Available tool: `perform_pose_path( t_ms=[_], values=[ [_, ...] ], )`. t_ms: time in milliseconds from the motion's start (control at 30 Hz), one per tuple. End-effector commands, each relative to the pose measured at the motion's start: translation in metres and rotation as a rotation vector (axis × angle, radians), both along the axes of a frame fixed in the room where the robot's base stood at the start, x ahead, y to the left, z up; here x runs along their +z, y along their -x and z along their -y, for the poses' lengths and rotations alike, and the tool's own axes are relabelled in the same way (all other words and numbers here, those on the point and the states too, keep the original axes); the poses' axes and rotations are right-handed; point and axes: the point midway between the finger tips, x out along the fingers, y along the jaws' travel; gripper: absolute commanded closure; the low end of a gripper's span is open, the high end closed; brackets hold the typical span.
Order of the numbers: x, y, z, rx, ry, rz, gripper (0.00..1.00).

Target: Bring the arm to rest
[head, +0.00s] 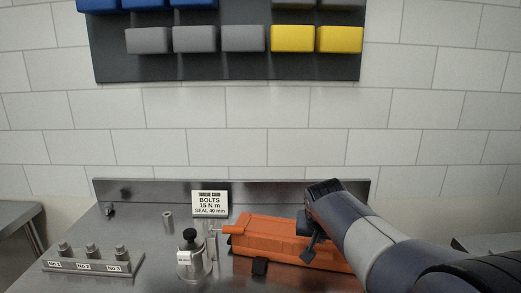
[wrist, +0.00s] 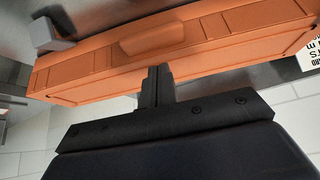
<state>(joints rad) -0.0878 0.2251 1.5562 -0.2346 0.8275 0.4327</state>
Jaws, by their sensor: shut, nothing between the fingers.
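My arm reaches in from the right in the head view. My gripper (head: 309,250) is over the right part of a long orange case (head: 262,232) on the steel bench. In the wrist view my gripper (wrist: 157,72) has its two dark fingers together with nothing between them. The orange case (wrist: 215,38) lies behind the fingertips there; I cannot tell whether they touch it. My arm hides part of the case's right end in the head view.
A steel fixture with a black knob (head: 190,235) stands left of the case. A rack of labelled bolts (head: 92,262) is at the front left. A torque card (head: 210,203) stands at the back. Grey and yellow bins (head: 292,39) hang on the wall.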

Motion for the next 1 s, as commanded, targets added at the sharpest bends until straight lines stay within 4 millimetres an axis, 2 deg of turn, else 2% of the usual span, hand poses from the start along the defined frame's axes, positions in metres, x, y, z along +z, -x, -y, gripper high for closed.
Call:
perform_pose_path(
  t_ms=[33, 300, 500, 800, 1000],
  values=[
    [0.007, -0.002, 0.001, -0.001, -0.002, -0.013, 1.0],
    [0.017, -0.009, 0.002, 0.0, -0.019, -0.069, 1.0],
    [0.054, -0.016, 0.003, 0.001, -0.018, -0.064, 1.0],
    [0.105, 0.012, -0.003, 0.002, -0.018, -0.064, 1.0],
    [0.126, 0.023, -0.006, 0.001, -0.017, -0.066, 1.0]
  ],
)
